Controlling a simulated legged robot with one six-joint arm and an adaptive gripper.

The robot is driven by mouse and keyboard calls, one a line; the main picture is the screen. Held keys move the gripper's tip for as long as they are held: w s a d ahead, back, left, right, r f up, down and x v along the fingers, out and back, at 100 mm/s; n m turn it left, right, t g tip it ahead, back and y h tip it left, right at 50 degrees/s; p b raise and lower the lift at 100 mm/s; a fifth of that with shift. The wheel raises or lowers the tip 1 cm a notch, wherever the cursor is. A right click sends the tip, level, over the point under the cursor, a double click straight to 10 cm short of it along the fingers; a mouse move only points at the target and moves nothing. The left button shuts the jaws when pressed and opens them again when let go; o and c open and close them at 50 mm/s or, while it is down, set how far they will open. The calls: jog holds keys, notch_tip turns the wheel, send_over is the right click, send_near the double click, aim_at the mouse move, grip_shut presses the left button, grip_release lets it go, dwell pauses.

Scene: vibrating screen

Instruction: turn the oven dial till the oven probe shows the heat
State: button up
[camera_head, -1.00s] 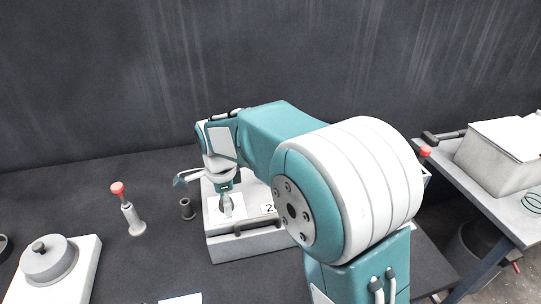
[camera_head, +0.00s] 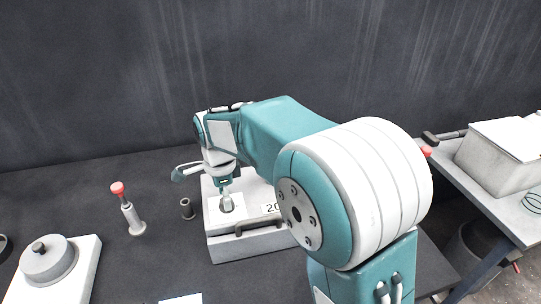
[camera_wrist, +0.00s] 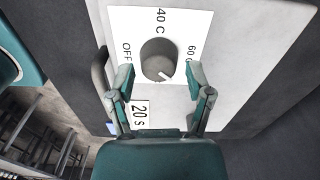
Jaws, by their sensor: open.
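The oven is a grey box (camera_head: 240,246) with a white dial plate on top and a dark bar handle (camera_head: 258,226) at its front. In the wrist view the dial (camera_wrist: 158,58) is a grey round knob with a small white mark at its lower right edge. Its plate (camera_wrist: 222,24) reads OFF, 40 C and 60 C. My gripper (camera_wrist: 160,72) is open, with one finger on each side of the dial; whether either touches it I cannot tell. My gripper also shows over the plate in the head view (camera_head: 227,203). A small panel (camera_wrist: 141,114) reads "20 s".
A red-topped grey post (camera_head: 130,212) and a short dark cylinder (camera_head: 187,209) stand left of the oven. A round lidded grey vessel (camera_head: 48,262) sits on a white base at lower left. A side table with a grey box (camera_head: 490,167) is at right. A dark wall stands behind.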

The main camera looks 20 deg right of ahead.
jog(key=shift+r, duration=2.05)
jog(key=o, duration=0.3)
jog(key=shift+o, duration=0.2)
notch_tip(320, 180, up, 6)
